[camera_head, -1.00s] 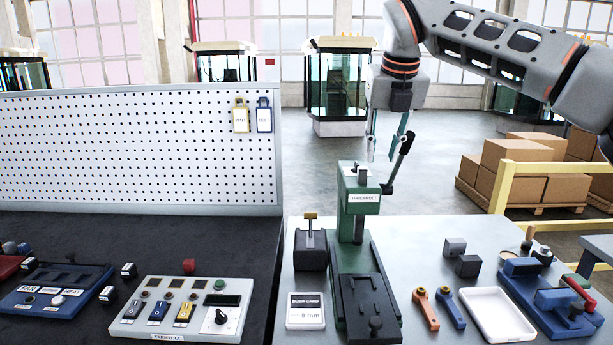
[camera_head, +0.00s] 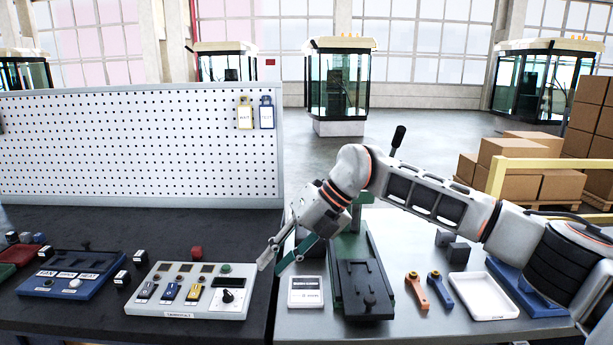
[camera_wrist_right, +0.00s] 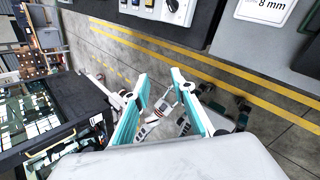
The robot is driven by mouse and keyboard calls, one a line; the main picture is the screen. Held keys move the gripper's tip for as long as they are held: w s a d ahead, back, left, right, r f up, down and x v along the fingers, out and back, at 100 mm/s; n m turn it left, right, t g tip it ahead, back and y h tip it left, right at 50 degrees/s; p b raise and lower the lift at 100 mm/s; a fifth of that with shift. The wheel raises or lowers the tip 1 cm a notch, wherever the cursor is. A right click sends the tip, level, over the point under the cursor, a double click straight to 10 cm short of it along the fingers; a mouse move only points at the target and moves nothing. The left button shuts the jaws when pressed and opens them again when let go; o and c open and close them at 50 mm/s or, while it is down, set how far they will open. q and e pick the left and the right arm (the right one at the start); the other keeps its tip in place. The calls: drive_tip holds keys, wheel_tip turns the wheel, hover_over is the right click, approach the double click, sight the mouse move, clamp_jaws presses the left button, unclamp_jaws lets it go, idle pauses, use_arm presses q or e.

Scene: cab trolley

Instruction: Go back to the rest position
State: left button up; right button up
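My right gripper (camera_head: 273,266) is in the head view, low over the gap between the dark left bench and the light right bench. It points down and to the left, its fingers apart and nothing between them. The right arm reaches across the light bench from the right edge and hides part of the green press (camera_head: 352,245). In the right wrist view the teal fingers of the same gripper (camera_wrist_right: 158,76) stand apart with bare floor between their tips. My left gripper does not show in the head view.
A grey control panel (camera_head: 190,312) lies left of the gripper, and a white gauge card (camera_head: 306,299) lies to its right. An orange tool (camera_head: 417,290), a blue tool (camera_head: 440,290) and a white tray (camera_head: 483,310) lie nearer the arm. A pegboard (camera_head: 140,150) stands behind.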

drive_tip(key=s+a+f+m+g+y, duration=0.2)
drive_tip(key=s+a+f+y, duration=0.1)
drive_tip(key=s+a+y, duration=0.65)
drive_tip(key=w+d+f+m+t+h, duration=0.25)
drive_tip(key=d+f+m+t, duration=0.6)
drive_tip(key=m, duration=0.45)
drive_tip(key=w+d+f+m+t+h, duration=0.1)
drive_tip(key=d+f+m+t+h, duration=0.2)
drive_tip(key=d+f+m+t, duration=0.8)
drive_tip(key=s+d+f+m+g+h, duration=0.6)
drive_tip(key=s+d+f+m+h, duration=0.3)
drive_tip(key=s+d+f, duration=0.8)
drive_tip(key=s+f+m, duration=0.1)
drive_tip(key=s+f, duration=0.2)
drive_tip(key=shift+s+d+h, duration=0.15)
drive_tip(key=shift+d+h, duration=0.05)
drive_tip(key=shift+h, duration=0.2)
